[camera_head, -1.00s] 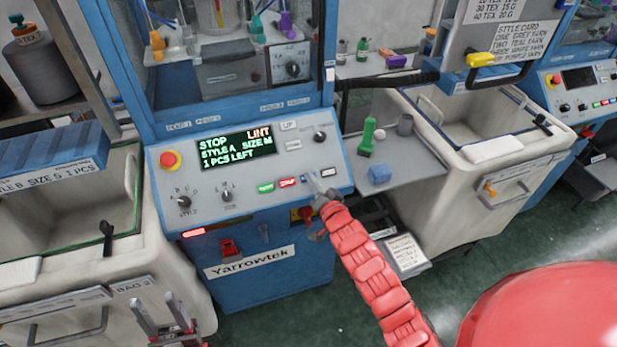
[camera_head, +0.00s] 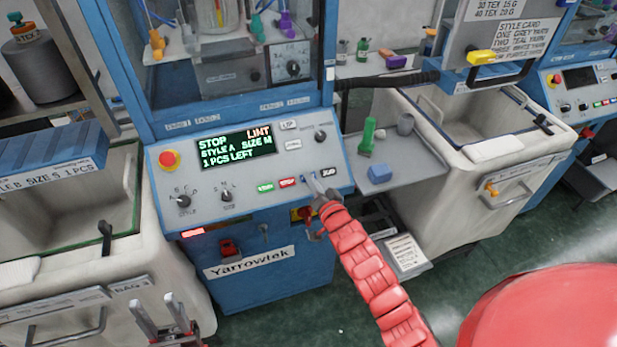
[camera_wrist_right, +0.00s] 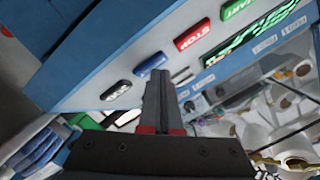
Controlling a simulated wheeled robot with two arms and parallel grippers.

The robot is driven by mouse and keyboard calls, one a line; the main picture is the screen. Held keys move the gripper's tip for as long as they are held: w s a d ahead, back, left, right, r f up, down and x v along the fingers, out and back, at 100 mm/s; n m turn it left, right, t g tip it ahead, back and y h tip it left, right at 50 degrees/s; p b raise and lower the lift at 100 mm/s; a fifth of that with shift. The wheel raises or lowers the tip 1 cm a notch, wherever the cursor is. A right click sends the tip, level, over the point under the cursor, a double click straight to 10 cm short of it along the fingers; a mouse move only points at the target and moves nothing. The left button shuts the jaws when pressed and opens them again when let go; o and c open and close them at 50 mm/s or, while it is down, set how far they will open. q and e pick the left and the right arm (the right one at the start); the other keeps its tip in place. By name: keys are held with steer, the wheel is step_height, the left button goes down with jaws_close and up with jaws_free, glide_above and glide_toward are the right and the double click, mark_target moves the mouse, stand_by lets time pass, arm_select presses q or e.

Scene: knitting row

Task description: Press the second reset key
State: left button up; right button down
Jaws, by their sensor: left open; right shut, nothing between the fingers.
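The near blue machine's sloped panel (camera_head: 222,178) has a row of keys: green START (camera_head: 265,187), red STOP (camera_head: 288,182), a blue key (camera_head: 303,179) and a black JOG key (camera_head: 328,172). The blue key's label is not readable. My right gripper (camera_head: 315,183) is shut and empty, its tips at the panel by the blue key. In the right wrist view the fingertips (camera_wrist_right: 159,76) are just below the blue key (camera_wrist_right: 150,60), between it and the black key (camera_wrist_right: 115,90); I cannot tell whether they touch. My left gripper (camera_head: 171,318) is open at the bottom edge.
The display (camera_head: 236,147) reads STOP, LINT, STYLE A, SIZE M, 1 PCS LEFT. A red mushroom button (camera_head: 168,159) and knobs share the panel. A shelf (camera_head: 405,170) beside it holds a green tool (camera_head: 367,135) and a blue block (camera_head: 380,173). Another machine's panel (camera_head: 570,95) stands far right.

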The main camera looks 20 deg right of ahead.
steer(key=shift+f, duration=0.1)
stand_by(0.3)
steer(key=shift+s+r+p, duration=0.45)
steer(key=shift+r, duration=0.25)
steer(key=s+r+p, duration=0.1)
steer(key=r, duration=0.1)
steer(key=s+r+p, duration=0.1)
steer(key=s+p, duration=0.1)
steer(key=shift+r, duration=0.4)
stand_by(0.8)
